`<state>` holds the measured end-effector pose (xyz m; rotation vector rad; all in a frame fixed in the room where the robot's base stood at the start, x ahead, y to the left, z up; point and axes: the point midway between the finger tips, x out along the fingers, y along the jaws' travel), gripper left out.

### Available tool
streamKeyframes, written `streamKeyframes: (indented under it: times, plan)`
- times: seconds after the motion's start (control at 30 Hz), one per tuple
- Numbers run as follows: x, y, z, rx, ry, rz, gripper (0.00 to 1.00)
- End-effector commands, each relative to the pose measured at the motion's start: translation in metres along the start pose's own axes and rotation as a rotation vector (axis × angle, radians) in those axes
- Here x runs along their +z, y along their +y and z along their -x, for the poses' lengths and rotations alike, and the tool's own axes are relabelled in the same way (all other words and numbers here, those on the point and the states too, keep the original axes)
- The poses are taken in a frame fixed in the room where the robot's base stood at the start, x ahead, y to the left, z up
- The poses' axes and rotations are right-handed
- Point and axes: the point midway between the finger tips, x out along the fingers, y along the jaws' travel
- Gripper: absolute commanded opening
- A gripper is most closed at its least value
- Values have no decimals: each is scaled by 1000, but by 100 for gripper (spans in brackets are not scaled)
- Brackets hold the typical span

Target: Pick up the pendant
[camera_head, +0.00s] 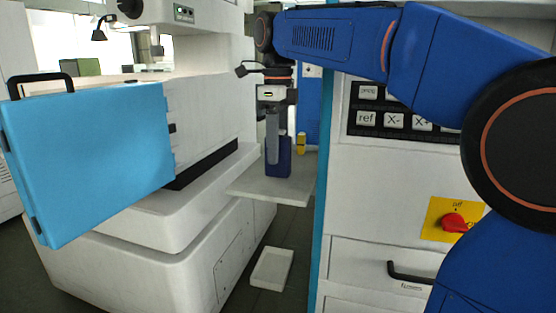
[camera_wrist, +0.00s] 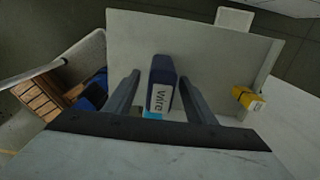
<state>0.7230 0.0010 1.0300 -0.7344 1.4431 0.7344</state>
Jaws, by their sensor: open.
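A dark blue upright box (camera_head: 284,172) stands on a pale shelf (camera_head: 295,195) in the head view. In the wrist view the same box (camera_wrist: 161,78) shows a white label that seems to read "wire"; it appears to be the pendant, though nothing names it so. My gripper (camera_head: 273,155) points down at the box in the head view. In the wrist view my gripper (camera_wrist: 160,77) is open, with one finger on each side of the box and a gap visible at each side. The box's lower part is partly hidden in the wrist view.
A small yellow object (camera_wrist: 247,98) with a pale label stands on the shelf to the right of the box. A light blue panel (camera_head: 90,155) with a handle is at the left. A control cabinet (camera_head: 370,210) is close on the right. A white tray (camera_head: 272,268) lies below on the floor.

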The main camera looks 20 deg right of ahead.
Motion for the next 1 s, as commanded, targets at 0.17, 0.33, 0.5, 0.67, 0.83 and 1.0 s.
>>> streamKeyframes:
  times: [0.17, 0.33, 0.5, 0.67, 0.83, 1.0]
  plan:
    - [0, -1, -23, 1, 1, 0, 50]
    - [0, -1, -31, 0, 0, 0, 50]
    - [0, -1, -30, 0, 0, 0, 50]
    - [0, -1, -30, 0, 0, 0, 14]
    - [0, -1, -30, 0, 0, 0, 0]
    - [0, -1, -28, 0, -1, 0, 0]
